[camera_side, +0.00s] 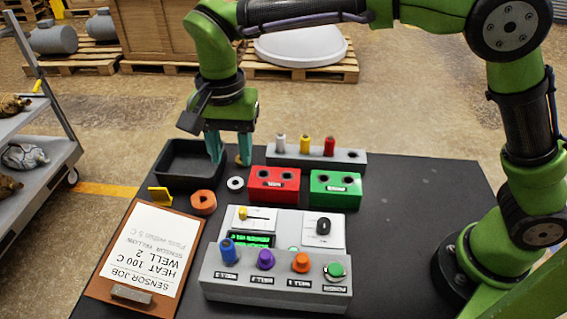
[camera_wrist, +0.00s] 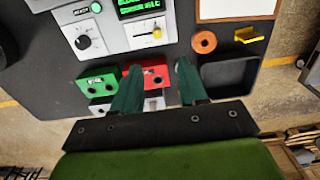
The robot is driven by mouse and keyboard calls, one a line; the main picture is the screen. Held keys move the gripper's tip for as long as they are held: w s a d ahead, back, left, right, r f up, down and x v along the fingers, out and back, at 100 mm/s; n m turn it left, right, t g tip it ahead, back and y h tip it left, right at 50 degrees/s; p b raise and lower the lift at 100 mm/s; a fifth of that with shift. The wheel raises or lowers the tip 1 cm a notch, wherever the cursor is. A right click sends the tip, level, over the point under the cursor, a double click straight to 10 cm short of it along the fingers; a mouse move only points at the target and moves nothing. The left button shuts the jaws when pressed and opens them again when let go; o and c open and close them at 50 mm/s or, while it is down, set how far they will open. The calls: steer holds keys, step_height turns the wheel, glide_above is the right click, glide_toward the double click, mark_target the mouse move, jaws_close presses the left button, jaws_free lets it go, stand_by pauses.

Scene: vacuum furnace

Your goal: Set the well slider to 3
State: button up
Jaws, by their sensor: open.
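The well slider (camera_side: 243,213) is a small yellow knob in a slot on the white top panel of the grey furnace unit (camera_side: 262,284). The knob sits near the left end of its slot in the side view, and towards the right end in the wrist view (camera_wrist: 157,33). The scale marks are too small to read. My gripper (camera_side: 230,160) is open and empty, pointing down above the table behind the unit, near the black tray. In the wrist view its green fingers (camera_wrist: 158,78) are apart, with the slider beyond them.
Red (camera_side: 274,184) and green (camera_side: 335,188) blocks stand between gripper and unit. The black tray (camera_side: 175,160), orange ring (camera_side: 203,202) and a clipboard (camera_side: 110,275) reading "WELL 2" lie left.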

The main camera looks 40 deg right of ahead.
step_height(320, 180, up, 2)
steer(key=shift+r, duration=0.1)
stand_by(0.4)
steer(key=s+d+n+t, duration=0.1)
steer(key=s+d+t, duration=0.1)
steer(key=s+d, duration=0.3)
steer(key=s+d+r+n+t+y, duration=0.1)
steer(key=s+d, duration=0.4)
steer(key=d, duration=0.6)
steer(key=s+d+r+n+t+y, duration=0.1)
steer(key=s+d+n+t, duration=0.2)
steer(key=d, duration=0.5)
steer(key=shift+s+d+r+t, duration=0.2)
steer(key=shift+s+d+t, duration=0.3)
steer(key=shift+s, duration=0.65)
steer(key=shift+a, duration=0.15)
